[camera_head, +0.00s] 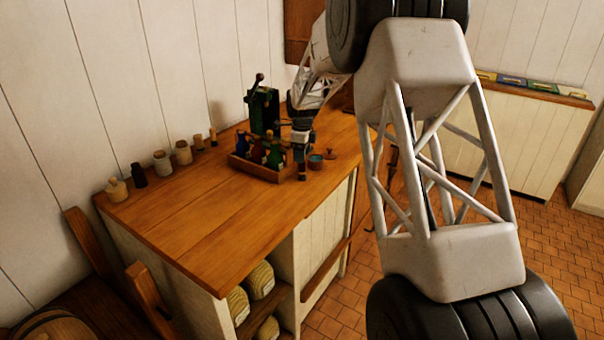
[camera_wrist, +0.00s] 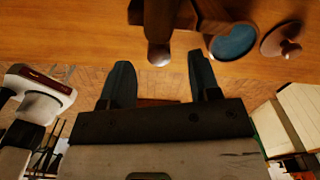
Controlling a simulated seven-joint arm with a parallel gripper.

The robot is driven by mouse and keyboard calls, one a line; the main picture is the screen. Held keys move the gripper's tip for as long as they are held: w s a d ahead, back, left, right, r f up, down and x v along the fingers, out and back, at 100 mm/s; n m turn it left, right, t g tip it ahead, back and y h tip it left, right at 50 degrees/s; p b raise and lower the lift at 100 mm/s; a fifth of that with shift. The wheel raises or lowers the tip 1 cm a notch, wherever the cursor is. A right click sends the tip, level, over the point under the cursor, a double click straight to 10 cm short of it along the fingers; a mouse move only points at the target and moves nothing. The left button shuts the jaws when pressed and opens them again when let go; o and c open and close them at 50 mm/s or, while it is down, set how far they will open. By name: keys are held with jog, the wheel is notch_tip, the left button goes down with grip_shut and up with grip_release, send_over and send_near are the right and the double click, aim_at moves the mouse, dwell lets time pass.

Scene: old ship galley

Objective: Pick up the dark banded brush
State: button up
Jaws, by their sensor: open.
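A dark brown upright shape with a pale rounded end (camera_wrist: 159,50) shows in the wrist view, just beyond the gap between my fingertips. It may be the dark banded brush, but its upper part is cut off by the frame edge and I cannot be sure. My gripper (camera_wrist: 157,76) is open, its two dark fingers apart with nothing between them. In the head view my gripper (camera_head: 302,174) points down over the wooden counter (camera_head: 215,220), at the right end of the bottle tray. I cannot make out the brush clearly there.
The wooden tray (camera_head: 262,172) of bottles is close to my gripper's left. A small blue bowl (camera_head: 315,162) and a knobbed lid (camera_head: 331,154) sit to its right. A green device (camera_head: 264,110) stands behind. Several jars (camera_head: 162,164) line the wall. The counter's front left is clear.

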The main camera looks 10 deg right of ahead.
jog(key=shift+f, duration=1.75)
jog(key=c, duration=1)
jog(key=shift+r, duration=0.2)
jog(key=shift+r, duration=0.55)
notch_tip(320, 180, up, 2)
jog(key=s, duration=0.5)
jog(key=s+r, duration=0.1)
jog(key=s, duration=1)
jog(key=shift+a+r, duration=0.2)
jog(key=shift+r, duration=0.05)
